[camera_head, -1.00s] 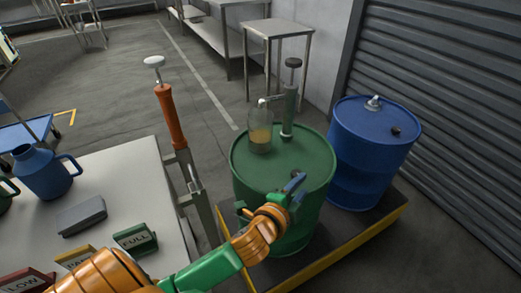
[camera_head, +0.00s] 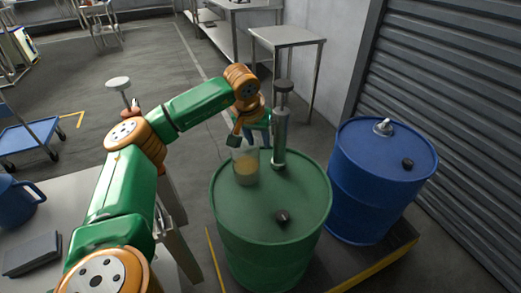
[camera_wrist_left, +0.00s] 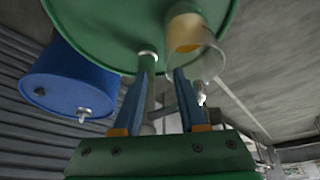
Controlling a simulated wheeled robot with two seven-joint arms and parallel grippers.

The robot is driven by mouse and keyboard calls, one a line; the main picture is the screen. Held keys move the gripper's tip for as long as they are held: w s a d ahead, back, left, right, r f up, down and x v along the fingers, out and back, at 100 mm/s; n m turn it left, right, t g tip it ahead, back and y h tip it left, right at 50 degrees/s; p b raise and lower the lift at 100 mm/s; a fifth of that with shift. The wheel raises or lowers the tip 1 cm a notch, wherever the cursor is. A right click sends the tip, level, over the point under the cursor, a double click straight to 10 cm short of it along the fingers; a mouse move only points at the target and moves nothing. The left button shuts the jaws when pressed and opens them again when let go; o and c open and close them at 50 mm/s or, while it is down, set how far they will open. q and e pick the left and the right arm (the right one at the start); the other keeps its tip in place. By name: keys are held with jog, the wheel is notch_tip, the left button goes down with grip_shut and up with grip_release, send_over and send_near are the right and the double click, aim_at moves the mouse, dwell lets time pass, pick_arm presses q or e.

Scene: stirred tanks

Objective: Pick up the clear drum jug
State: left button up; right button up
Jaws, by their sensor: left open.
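The clear drum jug (camera_head: 246,170), with amber liquid in its lower part, stands on top of the green drum (camera_head: 275,215), beside the upright hand pump (camera_head: 280,125). In the left wrist view the open fingers (camera_wrist_left: 162,73) point toward the drum top. There the jug (camera_wrist_left: 208,60) lies at the right finger's tip, not clearly between the fingers. I cannot tell whether they touch. My right gripper is not in view.
A blue drum (camera_head: 375,180) stands right of the green one on a yellow-edged pallet (camera_head: 365,262). A dark cap (camera_head: 282,216) sits on the green drum's front. A table with a blue jug (camera_head: 14,203) is at left. Steel tables stand behind.

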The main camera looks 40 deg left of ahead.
aim_at(256, 159)
pick_arm(q)
jog(key=f, duration=0.2)
jog(key=a+f, duration=0.1)
jog(key=f, duration=0.1)
jog(key=w+a+f, duration=0.1)
jog(key=f, duration=0.1)
jog(key=shift+p, duration=0.35)
jog(key=shift+d, duration=0.1)
jog(key=shift+c, duration=0.4)
grip_shut()
dwell(0.6)
